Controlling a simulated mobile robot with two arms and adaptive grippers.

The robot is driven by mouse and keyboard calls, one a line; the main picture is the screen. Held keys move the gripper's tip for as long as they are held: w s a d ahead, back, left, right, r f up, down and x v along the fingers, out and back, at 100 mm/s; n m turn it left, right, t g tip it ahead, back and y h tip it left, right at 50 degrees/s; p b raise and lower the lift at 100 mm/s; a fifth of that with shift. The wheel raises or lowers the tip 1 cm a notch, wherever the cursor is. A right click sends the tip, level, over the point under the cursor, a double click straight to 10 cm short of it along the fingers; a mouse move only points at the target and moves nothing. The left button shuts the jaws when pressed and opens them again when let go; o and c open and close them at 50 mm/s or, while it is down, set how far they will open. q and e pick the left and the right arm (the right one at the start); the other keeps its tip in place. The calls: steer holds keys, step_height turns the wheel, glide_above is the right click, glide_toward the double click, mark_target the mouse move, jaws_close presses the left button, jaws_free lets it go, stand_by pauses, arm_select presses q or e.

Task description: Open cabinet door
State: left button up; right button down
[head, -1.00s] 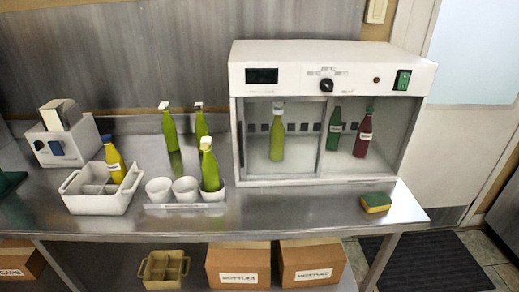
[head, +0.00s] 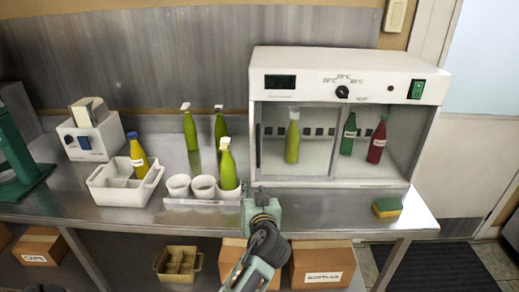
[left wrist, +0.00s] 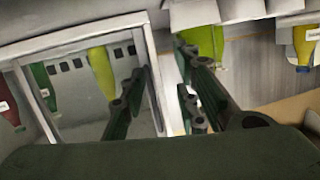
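The white cabinet (head: 345,60) stands on the steel bench, with a control panel above its opening. Its framed glass door (head: 275,150) covers the left half of the front and looks shut. A dark upright handle (head: 258,145) runs along the door's left edge. My left gripper (head: 260,192) is low in front of the cabinet's left front corner. In the left wrist view, which is upside down, its dark fingers (left wrist: 160,85) are apart, with the cabinet's edge showing between them. I cannot tell whether they touch it. My right gripper is not in view.
A green bottle (head: 349,133) and a red bottle (head: 377,140) stand inside the cabinet; a yellow-green bottle (head: 292,140) shows behind the glass. White cups (head: 203,186) and more bottles stand left of the gripper. A sponge (head: 386,207) lies at the bench's right front.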

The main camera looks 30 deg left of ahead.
arm_select(q)
steer(key=n+t+y, duration=0.1)
steer(key=t+y, duration=0.1)
glide_toward(259, 149)
steer(key=x, duration=0.3)
steer(key=p+x, duration=0.2)
steer(key=x, duration=0.4)
steer(key=shift+a, duration=0.1)
steer(key=shift+x, duration=0.8)
jaws_close()
steer(key=shift+f, duration=0.1)
